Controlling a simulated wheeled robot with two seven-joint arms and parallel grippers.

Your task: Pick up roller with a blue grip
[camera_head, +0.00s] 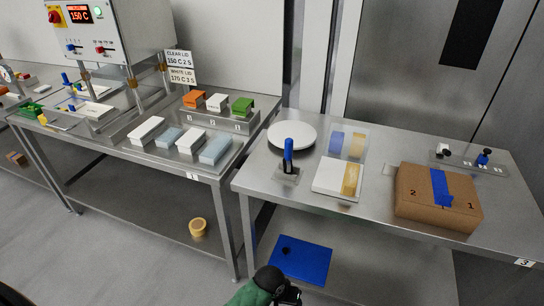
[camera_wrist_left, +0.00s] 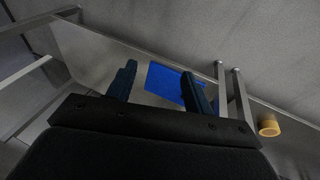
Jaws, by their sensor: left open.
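My left gripper (camera_head: 290,294) is at the bottom of the head view, below and apart from the blue handle. In the left wrist view its two fingers (camera_wrist_left: 158,72) are apart with nothing between them. My right gripper is not in view.
The right-hand table (camera_head: 265,188) also holds a white round plate (camera_head: 292,135), a white-and-tan pad (camera_head: 338,178) and a cardboard box (camera_head: 437,196). Its front edge lies above my gripper. A blue mat (camera_head: 300,259) lies low down; a yellow roll (camera_head: 198,227) is on the left table's lower shelf.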

